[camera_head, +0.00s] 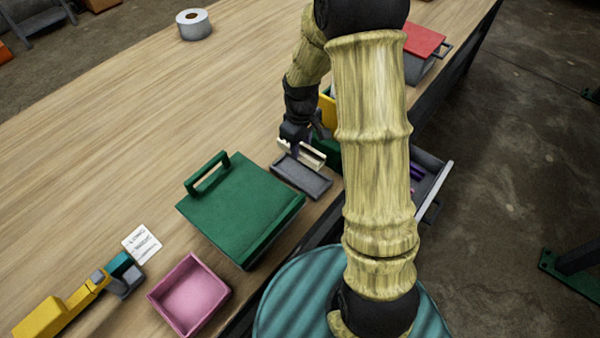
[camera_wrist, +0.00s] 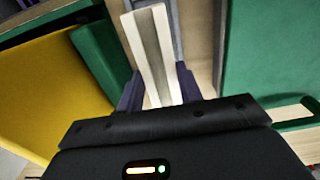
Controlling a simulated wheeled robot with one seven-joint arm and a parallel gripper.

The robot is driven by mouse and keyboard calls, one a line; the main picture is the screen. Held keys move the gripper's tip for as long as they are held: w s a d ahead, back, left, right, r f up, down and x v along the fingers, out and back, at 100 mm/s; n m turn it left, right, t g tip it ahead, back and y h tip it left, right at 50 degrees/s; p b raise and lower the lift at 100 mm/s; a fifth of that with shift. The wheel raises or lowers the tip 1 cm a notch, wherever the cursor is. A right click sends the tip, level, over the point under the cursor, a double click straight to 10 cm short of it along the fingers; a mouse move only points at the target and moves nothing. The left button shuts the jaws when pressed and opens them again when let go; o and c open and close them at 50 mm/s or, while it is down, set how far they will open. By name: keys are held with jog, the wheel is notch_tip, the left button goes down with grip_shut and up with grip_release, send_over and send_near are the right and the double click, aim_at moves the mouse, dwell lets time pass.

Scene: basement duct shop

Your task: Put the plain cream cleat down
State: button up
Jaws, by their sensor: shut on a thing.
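The plain cream cleat (camera_head: 303,152) is a pale channel-shaped piece. My gripper (camera_head: 302,142) is shut on it, just behind a small dark grey tray (camera_head: 301,177). The wrist view shows the cleat (camera_wrist: 152,50) between the two dark fingers of my gripper (camera_wrist: 158,88), running away from the camera. Part of the grey tray's edge shows beyond it. I cannot tell whether the cleat touches the tray or the table.
A green lidded box (camera_head: 240,210) with a handle stands left of the tray, with a pink bin (camera_head: 189,294) in front. A yellow thing (camera_wrist: 50,85) and green piece are close beside my gripper. An open drawer (camera_head: 432,185) juts from the right edge. The table's left (camera_head: 120,130) is largely clear.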

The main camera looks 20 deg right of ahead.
notch_tip(320, 180, down, 6)
jog(key=shift+d+r, duration=0.1)
jog(key=shift+r, duration=0.15)
jog(key=shift+f+p, duration=0.3)
jog(key=shift+f, duration=0.05)
jog(key=shift+a, duration=0.2)
jog(key=shift+f, duration=0.15)
jog(key=shift+s+f, duration=0.1)
jog(key=shift+f, duration=0.2)
jog(key=shift+d+f, duration=0.1)
jog(key=shift+f, duration=1.35)
